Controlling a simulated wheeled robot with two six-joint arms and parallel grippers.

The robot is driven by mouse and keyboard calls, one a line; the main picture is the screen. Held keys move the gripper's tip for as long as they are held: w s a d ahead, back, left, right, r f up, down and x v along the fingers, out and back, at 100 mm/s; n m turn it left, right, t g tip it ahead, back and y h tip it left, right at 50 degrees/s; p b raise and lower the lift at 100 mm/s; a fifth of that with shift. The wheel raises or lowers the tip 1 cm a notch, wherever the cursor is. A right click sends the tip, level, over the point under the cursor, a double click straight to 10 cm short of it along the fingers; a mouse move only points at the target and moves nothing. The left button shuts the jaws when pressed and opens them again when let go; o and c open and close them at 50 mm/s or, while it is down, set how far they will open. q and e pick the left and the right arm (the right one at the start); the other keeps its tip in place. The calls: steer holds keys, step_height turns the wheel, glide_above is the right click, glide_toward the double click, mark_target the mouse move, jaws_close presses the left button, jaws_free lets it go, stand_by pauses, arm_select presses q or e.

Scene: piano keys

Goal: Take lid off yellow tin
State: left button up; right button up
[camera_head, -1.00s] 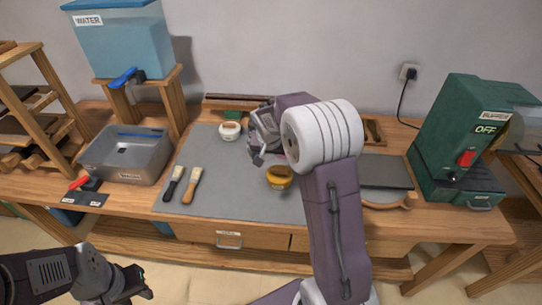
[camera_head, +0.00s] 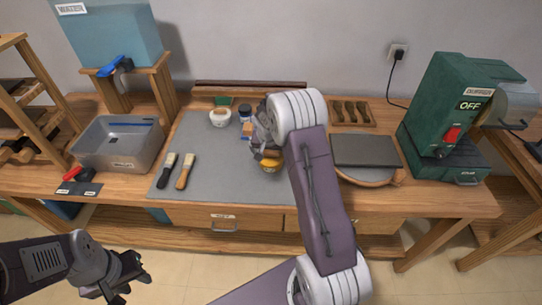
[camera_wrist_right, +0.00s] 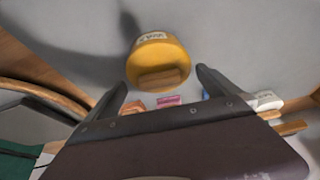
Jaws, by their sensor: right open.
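The yellow tin (camera_head: 270,167) stands on the grey mat (camera_head: 222,172), partly hidden by my right gripper in the head view. In the right wrist view the yellow tin (camera_wrist_right: 158,62) shows a white label on its side and a brownish block or recess on its top face. My right gripper (camera_head: 260,149) is at the tin. In the right wrist view its fingers (camera_wrist_right: 162,82) are spread, with the tin between and just beyond the tips; I cannot tell whether they touch it. My left gripper (camera_head: 127,272) hangs in front of the bench, away from the tin; its opening is unclear.
A white cup (camera_head: 220,118) and a dark-lidded jar (camera_head: 245,112) stand behind the tin. Two brushes (camera_head: 176,172) lie on the mat's left. A grey basin (camera_head: 118,145) is further left. A dark slab (camera_head: 365,151) and the green buffer machine (camera_head: 445,115) are to the right.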

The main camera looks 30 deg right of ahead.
mark_target(271, 152)
steer(key=shift+w+d+f, duration=0.1)
steer(key=shift+w+f, duration=0.2)
steer(key=shift+f, duration=0.1)
steer(key=shift+s+r, duration=0.1)
steer(key=shift+s, duration=0.1)
steer(key=c, duration=1.1)
step_height(271, 152, up, 4)
steer(key=shift+r, duration=0.25)
steer(key=s+d+r, duration=0.2)
steer(key=s, duration=0.1)
steer(key=s+d+r, duration=0.2)
steer(key=s+d, duration=0.1)
steer(key=s+d+r, duration=0.2)
steer(key=s, duration=0.1)
steer(key=shift+d+r, duration=0.2)
steer(key=shift+r, duration=0.1)
